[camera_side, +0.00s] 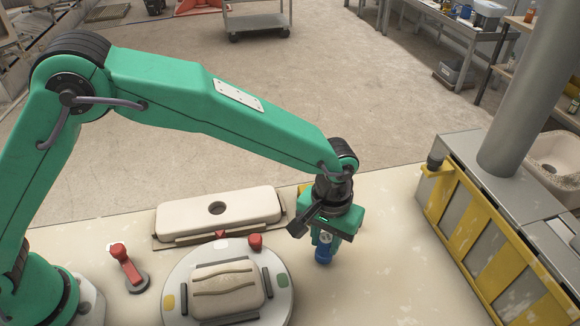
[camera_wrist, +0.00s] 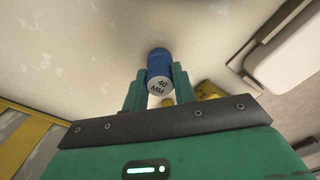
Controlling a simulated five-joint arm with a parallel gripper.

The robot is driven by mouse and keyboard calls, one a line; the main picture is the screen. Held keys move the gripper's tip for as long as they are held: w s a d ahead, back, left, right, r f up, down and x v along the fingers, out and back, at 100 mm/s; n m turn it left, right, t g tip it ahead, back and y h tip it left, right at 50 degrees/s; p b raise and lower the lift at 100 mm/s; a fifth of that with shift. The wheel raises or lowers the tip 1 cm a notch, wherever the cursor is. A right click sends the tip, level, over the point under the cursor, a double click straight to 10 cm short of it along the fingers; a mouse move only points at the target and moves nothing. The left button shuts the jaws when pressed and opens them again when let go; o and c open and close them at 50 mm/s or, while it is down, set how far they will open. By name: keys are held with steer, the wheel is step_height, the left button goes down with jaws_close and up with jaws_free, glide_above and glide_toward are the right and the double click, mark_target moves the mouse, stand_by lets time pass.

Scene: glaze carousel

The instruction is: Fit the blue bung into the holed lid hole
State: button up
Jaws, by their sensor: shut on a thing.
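The blue bung (camera_side: 323,252) is held low over the pale table, pointing down, to the right of the lid. In the wrist view the bung (camera_wrist: 157,60) shows a grey end face marked "40 MM". My gripper (camera_side: 325,240) is shut on it, and the wrist view shows its green fingers (camera_wrist: 159,82) on both sides of it. Whether the bung touches the table I cannot tell. The holed lid (camera_side: 250,207) is a cream rounded slab at the back of the table, left of my gripper. Its round dark hole (camera_side: 217,208) is uncovered.
A grey and yellow unit (camera_side: 482,225) stands at right. The table right of the turntable is clear.

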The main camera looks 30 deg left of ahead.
mark_target(326, 241)
steer(key=r, duration=0.3)
steer(key=shift+s+d+r, duration=0.15)
steer(key=shift+s+r, duration=0.1)
steer(key=shift+s, duration=0.1)
steer(key=s+d+r, duration=0.3)
steer(key=s+r, duration=0.3)
steer(key=s, duration=0.4)
steer(key=shift+s+r, duration=0.2)
steer(key=a+r+n, duration=0.2)
steer(key=a+n, duration=0.7)
steer(key=a, duration=1.1)
steer(key=shift+a+r, duration=0.2)
steer(key=shift+a, duration=0.2)
steer(key=shift+w, duration=0.15)
steer(key=w+a+f, duration=0.7)
steer(key=w+a, duration=0.1)
